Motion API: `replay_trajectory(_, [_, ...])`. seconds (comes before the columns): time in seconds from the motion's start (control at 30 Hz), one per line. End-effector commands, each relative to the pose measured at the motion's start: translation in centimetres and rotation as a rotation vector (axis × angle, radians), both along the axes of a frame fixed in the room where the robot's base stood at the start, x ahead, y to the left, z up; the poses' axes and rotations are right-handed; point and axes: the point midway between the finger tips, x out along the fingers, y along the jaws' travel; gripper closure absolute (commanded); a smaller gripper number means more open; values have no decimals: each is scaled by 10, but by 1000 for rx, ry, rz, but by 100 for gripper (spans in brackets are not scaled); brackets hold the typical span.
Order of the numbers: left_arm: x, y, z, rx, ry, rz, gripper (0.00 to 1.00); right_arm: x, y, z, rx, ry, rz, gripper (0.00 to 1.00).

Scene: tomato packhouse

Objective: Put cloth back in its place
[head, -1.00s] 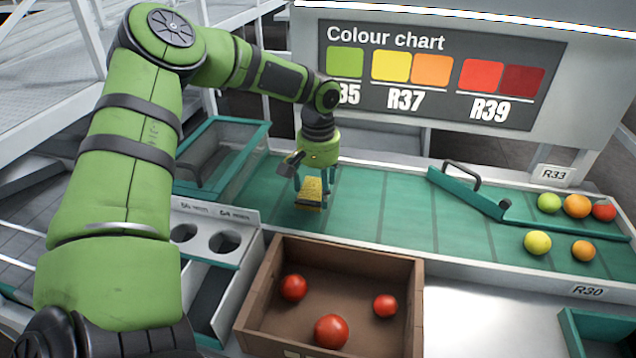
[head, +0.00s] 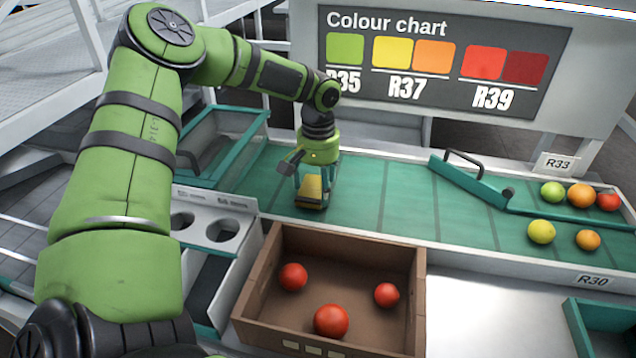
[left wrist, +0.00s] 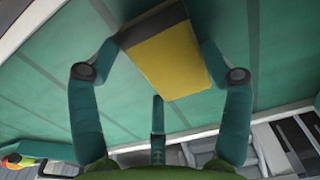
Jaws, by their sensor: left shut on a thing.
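The cloth (head: 312,190) is a yellow, block-like piece with a dark grey side, over the green belt on the near side of the colour chart. My left gripper (head: 315,183) points down and is shut on it, with fingers on both sides. In the left wrist view the cloth (left wrist: 168,62) sits tilted between the fingertips of the left gripper (left wrist: 165,48), its yellow face towards the camera. I cannot tell whether the cloth touches the belt. My right gripper is not in view.
A brown crate (head: 415,275) with three red tomatoes stands in front of the belt (head: 405,205). A sizing panel with round holes (head: 222,229) is left of it. A teal tray (head: 238,113) is at back left. A teal diverter (head: 468,182) and several fruits are at right.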

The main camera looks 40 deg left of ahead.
Motion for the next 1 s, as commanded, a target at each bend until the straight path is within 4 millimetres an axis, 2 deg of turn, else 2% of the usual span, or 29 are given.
replay_trajectory(0.43, [0, 0, -9, 0, 0, 1, 48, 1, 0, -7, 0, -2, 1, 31])
replay_trajectory(0.47, [0, 0, -9, -1, 0, 1, 13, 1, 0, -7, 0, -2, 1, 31])
replay_trajectory(0.5, [0, 0, -8, 0, 0, 1, 0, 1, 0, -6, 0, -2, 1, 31])
replay_trajectory(0.8, [0, 0, -8, 0, 0, 0, 0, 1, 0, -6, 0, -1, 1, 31])
replay_trajectory(0.83, [0, 0, -8, 0, 0, 0, 9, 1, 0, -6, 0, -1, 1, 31])
replay_trajectory(1.0, [0, 0, -8, 0, 0, 0, 9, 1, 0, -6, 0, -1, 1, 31])
